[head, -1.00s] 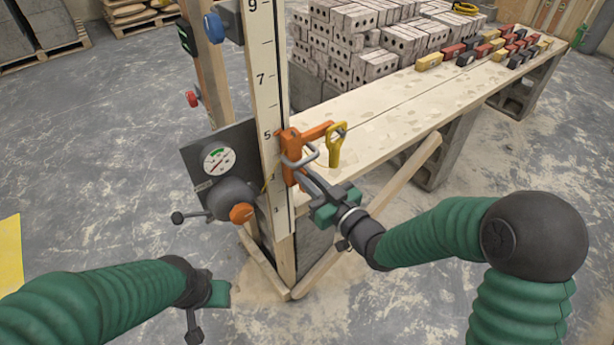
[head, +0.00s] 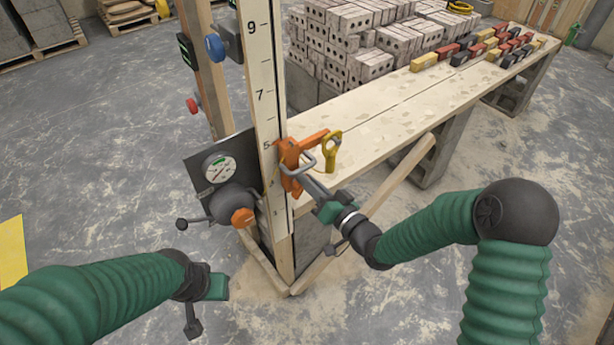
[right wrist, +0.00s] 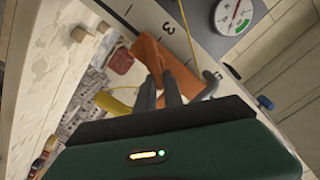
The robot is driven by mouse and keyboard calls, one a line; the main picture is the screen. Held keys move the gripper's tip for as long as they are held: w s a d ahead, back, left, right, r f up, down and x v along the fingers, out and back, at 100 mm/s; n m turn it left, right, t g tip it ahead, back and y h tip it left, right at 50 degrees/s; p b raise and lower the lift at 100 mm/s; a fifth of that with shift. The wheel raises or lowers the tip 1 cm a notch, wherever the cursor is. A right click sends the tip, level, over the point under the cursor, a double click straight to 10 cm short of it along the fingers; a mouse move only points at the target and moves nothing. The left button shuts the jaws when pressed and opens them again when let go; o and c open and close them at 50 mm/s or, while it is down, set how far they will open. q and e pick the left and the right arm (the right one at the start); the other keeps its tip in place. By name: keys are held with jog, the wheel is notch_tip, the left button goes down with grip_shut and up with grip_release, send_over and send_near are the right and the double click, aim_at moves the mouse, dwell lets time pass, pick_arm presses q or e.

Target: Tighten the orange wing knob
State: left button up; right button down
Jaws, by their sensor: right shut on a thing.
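An orange piece that looks like the wing knob (head: 290,160) is at the right edge of the numbered post (head: 270,110); an orange arm reaches right from it. My right gripper (head: 307,181) is shut at it, its dark fingers close together against the orange; they partly cover the contact. The right wrist view shows the fingers (right wrist: 163,88) across the long orange piece (right wrist: 160,58). A grey metal loop (head: 311,162) is beside the fingers. My left gripper (head: 214,288) is low at left, away from the post; its fingertips cannot be made out.
A yellow ring-handled piece (head: 331,150) hangs just right of the orange arm. A dark gauge unit (head: 218,168) with a round orange knob (head: 242,217) is left of the post. Open floor lies at left.

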jog(key=shift+w+d+f+m+p, duration=0.3)
jog(key=shift+m+p, duration=0.5)
jog(key=shift+m, duration=0.95)
jog(key=shift+s+d+f+m+p, duration=0.1)
jog(key=shift+f+m+p, duration=0.5)
jog(key=shift+m, duration=1.1)
jog(key=shift+w+d+f+m+p, duration=0.2)
jog(key=shift+m+p, duration=0.8)
jog(key=shift+m, duration=0.75)
jog(key=c, duration=1.5)
grip_release()
jog(key=shift+f, duration=0.1)
jog(key=shift+o, duration=0.2)
jog(key=shift+s, duration=0.15)
